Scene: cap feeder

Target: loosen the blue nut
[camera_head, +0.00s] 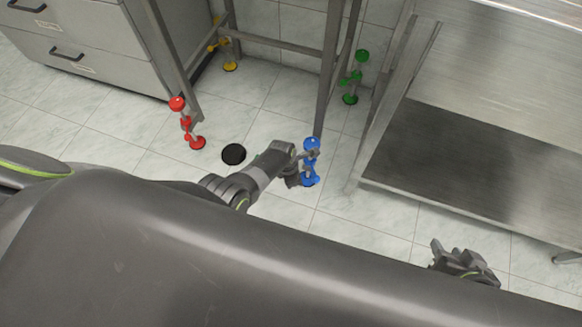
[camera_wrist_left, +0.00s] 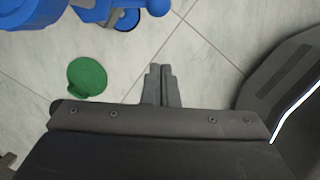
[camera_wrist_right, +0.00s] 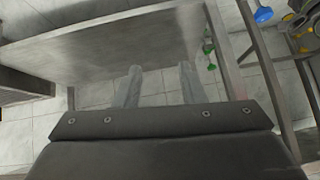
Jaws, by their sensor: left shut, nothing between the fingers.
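The blue part (camera_head: 311,146), which I take to bear the blue nut, is at the foot of a metal leg, with a blue round base (camera_head: 310,180) below it. My left gripper (camera_head: 300,166) is right beside it, partly hidden by its own wrist. In the left wrist view, the left fingers (camera_wrist_left: 162,84) are shut and empty; blue parts (camera_wrist_left: 65,11) are at the top left edge, apart from the fingertips. The nut itself is not clearly distinguishable. My right gripper (camera_head: 453,256) is open and empty, away to the right; its spread fingers show in the right wrist view (camera_wrist_right: 158,88).
Red (camera_head: 197,142), yellow (camera_head: 230,66) and green (camera_head: 350,99) feet stand around the frame. A black disc (camera_head: 233,154) lies on the tiled floor. A steel table with a lower shelf (camera_head: 450,160) is at right; grey drawers (camera_head: 85,45) are at left.

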